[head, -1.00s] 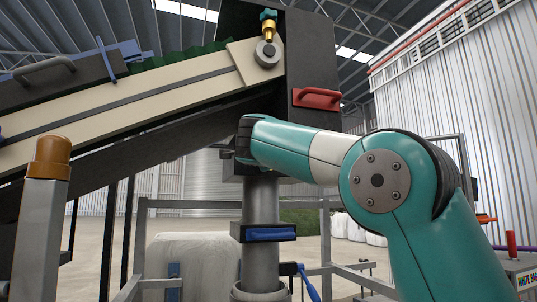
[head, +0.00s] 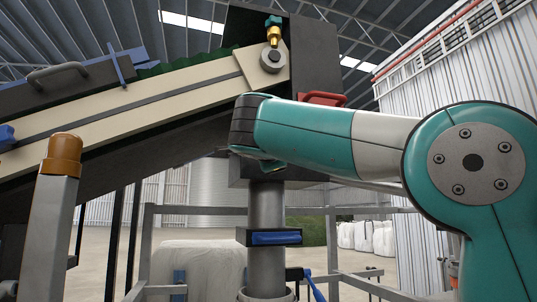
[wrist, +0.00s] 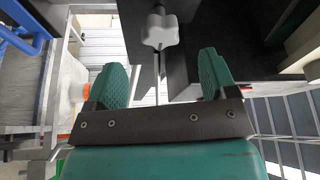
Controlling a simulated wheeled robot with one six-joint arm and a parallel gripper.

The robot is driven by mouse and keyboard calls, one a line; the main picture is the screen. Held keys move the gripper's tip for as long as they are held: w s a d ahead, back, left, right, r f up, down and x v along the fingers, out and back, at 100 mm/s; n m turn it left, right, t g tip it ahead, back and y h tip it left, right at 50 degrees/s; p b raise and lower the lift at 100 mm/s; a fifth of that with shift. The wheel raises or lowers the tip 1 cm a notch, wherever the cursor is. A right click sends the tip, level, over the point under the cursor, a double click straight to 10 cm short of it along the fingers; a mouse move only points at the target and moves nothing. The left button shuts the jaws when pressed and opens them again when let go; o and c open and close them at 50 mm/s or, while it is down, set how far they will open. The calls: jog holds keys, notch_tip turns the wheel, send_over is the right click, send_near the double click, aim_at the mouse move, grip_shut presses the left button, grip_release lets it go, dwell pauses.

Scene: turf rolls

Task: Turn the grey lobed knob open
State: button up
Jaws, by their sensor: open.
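The pale grey lobed knob (wrist: 160,32) shows in the wrist view at the top middle, on a dark stem or fitting. My gripper (wrist: 161,76) is open, with its two teal fingers spread apart. The knob lies beyond the fingertips, about in line with the gap between them, and nothing is gripped. A thin pale rod or edge shows below the knob, between the fingers. In the head view my arm hides the gripper, and I cannot make out the grey knob there.
A sloping conveyor (head: 130,107) fills the upper left, with a teal knob on a brass stem (head: 274,30) near its top. A red handle (head: 322,98), a blue handle (head: 275,238) and a brown-capped post (head: 62,155) stand nearby. Metal frame rails cross below.

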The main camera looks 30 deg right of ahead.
jog(key=b+v, duration=0.1)
jog(key=v, duration=0.7)
jog(key=shift+s+a, duration=0.2)
jog(key=shift+s, duration=0.05)
jog(key=w+a+f+n+g+y, duration=0.1)
jog(key=a+f+n+y, duration=0.25)
jog(key=f+n, duration=0.35)
jog(key=a+f+n+g+y, duration=0.1)
jog(key=a+f+n+y, duration=0.3)
jog(key=f, duration=0.5)
jog(key=w+a+f+n+g+y, duration=0.1)
jog(key=a+f+n+g+y, duration=0.2)
jog(key=f+n, duration=0.4)
jog(key=s+a+f+n+g+y, duration=0.25)
jog(key=s+f+n+g, duration=0.3)
jog(key=s+f, duration=0.65)
jog(key=s+a+f+n+g+y, duration=0.25)
jog(key=s+f+n+g, duration=0.3)
jog(key=s+f, duration=0.6)
notch_tip(320, 180, up, 22)
jog(key=s+p, duration=0.1)
jog(key=p, duration=2)
jog(key=shift+d+r+t, duration=0.2)
jog(key=shift+r+t, duration=0.05)
jog(key=shift+t, duration=0.15)
